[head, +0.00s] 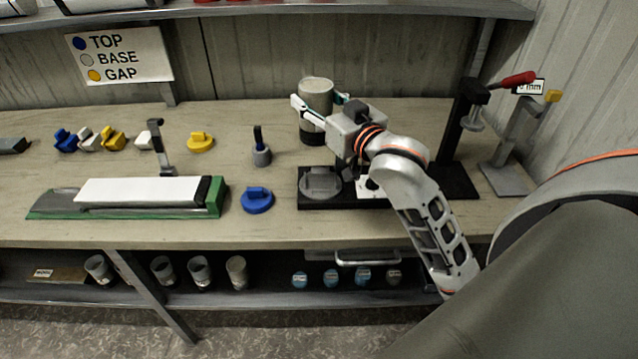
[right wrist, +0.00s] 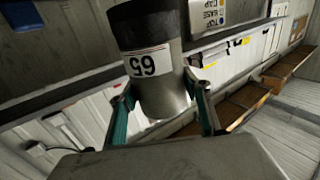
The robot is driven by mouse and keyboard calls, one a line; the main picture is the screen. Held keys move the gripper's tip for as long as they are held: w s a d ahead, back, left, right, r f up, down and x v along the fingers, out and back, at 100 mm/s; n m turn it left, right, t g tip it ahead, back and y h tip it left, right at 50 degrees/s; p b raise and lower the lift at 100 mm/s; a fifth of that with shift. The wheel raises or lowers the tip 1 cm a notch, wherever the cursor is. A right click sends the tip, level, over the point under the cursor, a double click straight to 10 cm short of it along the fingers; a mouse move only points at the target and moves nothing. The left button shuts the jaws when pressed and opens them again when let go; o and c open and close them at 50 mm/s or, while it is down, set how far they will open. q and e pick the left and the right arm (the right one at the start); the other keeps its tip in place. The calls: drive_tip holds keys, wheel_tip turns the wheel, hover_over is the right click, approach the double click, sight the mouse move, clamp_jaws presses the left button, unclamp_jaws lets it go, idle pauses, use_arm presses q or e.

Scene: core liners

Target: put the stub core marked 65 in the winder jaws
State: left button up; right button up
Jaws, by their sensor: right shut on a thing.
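The stub core marked 65 (head: 316,92) is a grey cylinder with a dark lower end, upright in the head view. My right gripper (head: 318,108) is shut on its side. In the right wrist view the core (right wrist: 166,92) appears upside down, its white 65 label facing the camera, between my green-padded fingers (right wrist: 165,110). The core shows behind a low black base (head: 308,203) with a round grey disc (head: 320,182). My arm hides part of this base, and I cannot tell whether it carries the winder jaws. My left gripper is not in view.
A black press (head: 452,140) with a red handle and a grey stand (head: 505,165) stand at right.

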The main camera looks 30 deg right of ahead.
sight(322, 81)
drive_tip(key=r, duration=0.1)
drive_tip(key=d+r, duration=0.1)
drive_tip(key=w+d+r, duration=0.1)
drive_tip(key=shift+r, duration=0.3)
drive_tip(key=shift+o, duration=0.2)
wheel_tip(322, 81, down, 14)
drive_tip(key=shift+f, duration=2.8)
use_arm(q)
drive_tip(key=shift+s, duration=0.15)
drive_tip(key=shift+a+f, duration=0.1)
use_arm(e)
drive_tip(key=o, duration=1)
drive_tip(key=shift+f, duration=0.2)
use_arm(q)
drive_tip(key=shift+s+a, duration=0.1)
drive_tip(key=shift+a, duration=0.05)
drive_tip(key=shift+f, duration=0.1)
use_arm(e)
drive_tip(key=shift+s+r, duration=0.1)
drive_tip(key=shift+r, duration=0.05)
